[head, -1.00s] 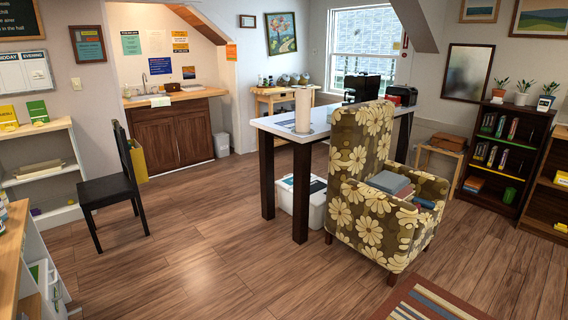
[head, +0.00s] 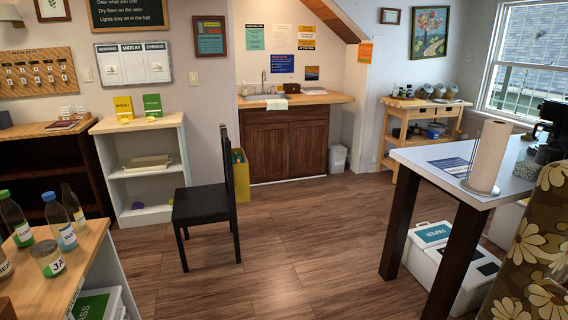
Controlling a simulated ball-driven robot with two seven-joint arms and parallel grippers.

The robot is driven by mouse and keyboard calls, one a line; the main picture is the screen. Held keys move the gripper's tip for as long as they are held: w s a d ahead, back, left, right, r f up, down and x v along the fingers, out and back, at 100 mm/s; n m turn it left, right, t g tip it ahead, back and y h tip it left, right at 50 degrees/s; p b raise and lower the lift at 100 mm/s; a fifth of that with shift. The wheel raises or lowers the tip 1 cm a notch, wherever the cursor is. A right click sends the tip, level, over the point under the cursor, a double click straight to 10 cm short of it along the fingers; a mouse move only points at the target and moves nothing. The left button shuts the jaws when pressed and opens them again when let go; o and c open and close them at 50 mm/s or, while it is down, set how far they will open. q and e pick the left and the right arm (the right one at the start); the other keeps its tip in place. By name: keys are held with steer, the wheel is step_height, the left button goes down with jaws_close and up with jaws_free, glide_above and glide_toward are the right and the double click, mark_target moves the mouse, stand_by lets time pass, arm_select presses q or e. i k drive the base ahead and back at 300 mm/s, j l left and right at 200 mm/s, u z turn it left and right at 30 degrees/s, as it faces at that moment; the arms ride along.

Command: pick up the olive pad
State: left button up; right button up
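I cannot make out an olive pad in the head view. Neither of my grippers shows in this view.
A black chair (head: 208,205) stands on the open wood floor (head: 290,255). A tall white table (head: 420,163) with a paper towel roll (head: 489,157) and a floral armchair (head: 535,270) are at right. A wooden counter with bottles (head: 65,255) is at lower left. A white shelf (head: 145,213) stands behind.

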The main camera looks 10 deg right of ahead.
mark_target(528, 137)
steer(key=i+z, duration=0.25)
steer(key=i, duration=0.25)
steer(key=i+z, duration=0.2)
steer(key=i, duration=0.3)
steer(key=i+j+z, duration=0.25)
steer(key=i, duration=0.25)
steer(key=i+l+z, duration=0.1)
steer(key=i, duration=0.8)
steer(key=i+l+z, duration=0.1)
steer(key=i, duration=0.75)
steer(key=i+u, duration=0.15)
steer(key=i, duration=1)
steer(key=i+z, duration=0.25)
steer(key=z, duration=0.15)
steer(key=i+j+z, duration=0.15)
steer(key=z, duration=0.25)
steer(key=i+j+z, duration=0.15)
steer(key=z, duration=0.25)
steer(key=i+j+z, duration=0.15)
steer(key=i+z, duration=0.3)
steer(key=i+j+z, duration=0.2)
steer(key=z, duration=0.3)
steer(key=i+j+z, duration=0.25)
steer(key=z, duration=0.2)
steer(key=j+u, duration=0.1)
steer(key=u, duration=1.1)
